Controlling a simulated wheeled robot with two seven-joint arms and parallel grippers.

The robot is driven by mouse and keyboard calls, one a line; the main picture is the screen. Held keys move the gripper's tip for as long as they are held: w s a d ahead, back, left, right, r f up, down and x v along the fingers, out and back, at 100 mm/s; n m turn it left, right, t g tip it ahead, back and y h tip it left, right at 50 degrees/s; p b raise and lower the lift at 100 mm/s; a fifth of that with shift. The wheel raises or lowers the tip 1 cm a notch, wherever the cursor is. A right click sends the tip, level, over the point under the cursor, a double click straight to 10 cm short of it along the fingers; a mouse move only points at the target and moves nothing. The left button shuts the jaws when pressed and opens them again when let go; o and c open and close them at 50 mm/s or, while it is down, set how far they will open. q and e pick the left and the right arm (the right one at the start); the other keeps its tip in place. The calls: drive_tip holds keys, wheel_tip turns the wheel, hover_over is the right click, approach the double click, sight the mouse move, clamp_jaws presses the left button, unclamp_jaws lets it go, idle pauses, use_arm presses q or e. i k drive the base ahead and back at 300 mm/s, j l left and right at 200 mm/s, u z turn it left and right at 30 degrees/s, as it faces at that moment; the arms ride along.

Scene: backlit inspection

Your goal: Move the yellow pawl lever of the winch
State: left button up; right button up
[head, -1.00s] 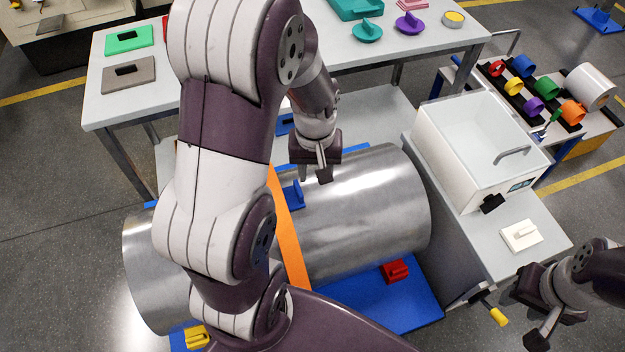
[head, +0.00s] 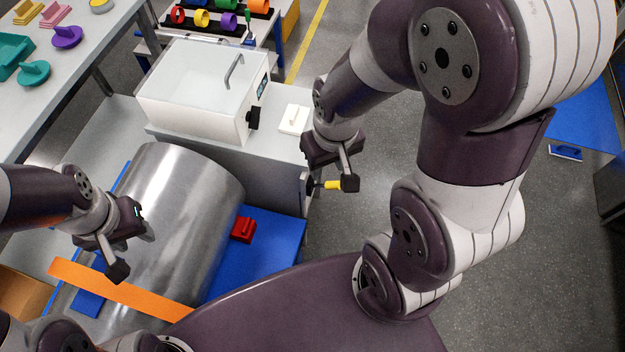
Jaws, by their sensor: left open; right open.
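The yellow pawl lever (head: 332,185) sticks out to the right from a small dark fitting, likely the winch (head: 309,187), on the end face of the grey bench. My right gripper (head: 329,178) is open, just above and around the lever in this view. One dark fingertip overlaps the lever's right end; I cannot tell whether it touches. Much of the winch is hidden behind the gripper. My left gripper (head: 130,252) is open and empty over the metal cylinder, at the left.
A metal cylinder (head: 185,215) with an orange strap (head: 120,290) lies on a blue base (head: 270,250) beside a red block (head: 243,229). A white lidded box (head: 195,95) and a white handled plate (head: 293,119) stand on the bench (head: 220,150).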

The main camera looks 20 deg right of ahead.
sight(329, 185)
drive_tip(key=l+u, duration=0.95)
drive_tip(key=l, duration=0.3)
